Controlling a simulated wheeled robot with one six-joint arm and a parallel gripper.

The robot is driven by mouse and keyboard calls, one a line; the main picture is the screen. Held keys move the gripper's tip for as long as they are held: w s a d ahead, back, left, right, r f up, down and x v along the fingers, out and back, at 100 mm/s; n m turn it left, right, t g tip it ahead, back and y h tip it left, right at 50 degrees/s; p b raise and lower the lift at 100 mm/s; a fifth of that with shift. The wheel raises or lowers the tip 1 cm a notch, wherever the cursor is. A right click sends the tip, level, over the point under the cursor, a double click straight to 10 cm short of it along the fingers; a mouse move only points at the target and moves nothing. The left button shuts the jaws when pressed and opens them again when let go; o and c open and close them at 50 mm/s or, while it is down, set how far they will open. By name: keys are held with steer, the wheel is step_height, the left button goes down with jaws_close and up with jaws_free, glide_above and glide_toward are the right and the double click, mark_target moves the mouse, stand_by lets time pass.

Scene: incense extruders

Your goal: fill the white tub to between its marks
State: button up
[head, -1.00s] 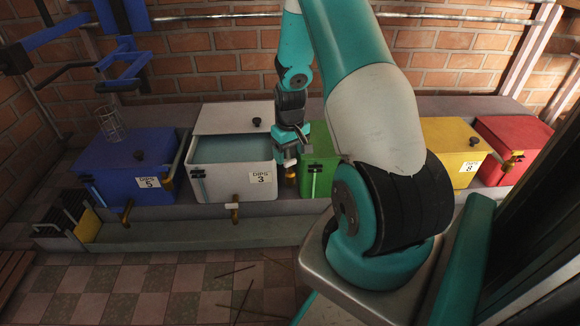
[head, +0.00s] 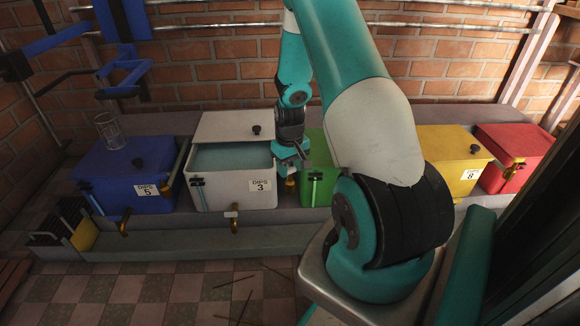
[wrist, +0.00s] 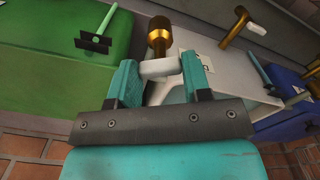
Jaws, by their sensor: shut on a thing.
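The white tub (head: 218,192), labelled DIPS 3, stands between the blue and green tubs. Its lid (head: 232,127) is pushed back, and pale blue liquid (head: 230,158) shows inside. A sight tube (head: 197,194) with a dark bracket is on its front left; the level against the marks is too small to read. My gripper (head: 290,156) is at the tub's right side. In the wrist view, my gripper (wrist: 161,72) is shut on the white lever (wrist: 160,69) of a brass tap (wrist: 159,35). Another brass tap (head: 234,223) is low on the tub's front.
The blue tub (head: 125,180) stands left with a clear jar (head: 110,132) on its lid. The green (head: 316,180), yellow (head: 450,150) and red (head: 515,155) tubs stand right. A trough (head: 180,243) runs along the front. Thin sticks lie on the tiled floor.

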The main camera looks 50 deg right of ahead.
steer(key=shift+r, duration=0.1)
steer(key=m+p, duration=0.2)
steer(key=p, duration=0.1)
steer(key=shift+r+m, duration=0.15)
steer(key=shift+m, duration=0.25)
steer(key=shift+m+p, duration=1.5)
steer(key=shift+f, duration=0.25)
steer(key=o, duration=0.9)
steer(key=shift+d, duration=0.1)
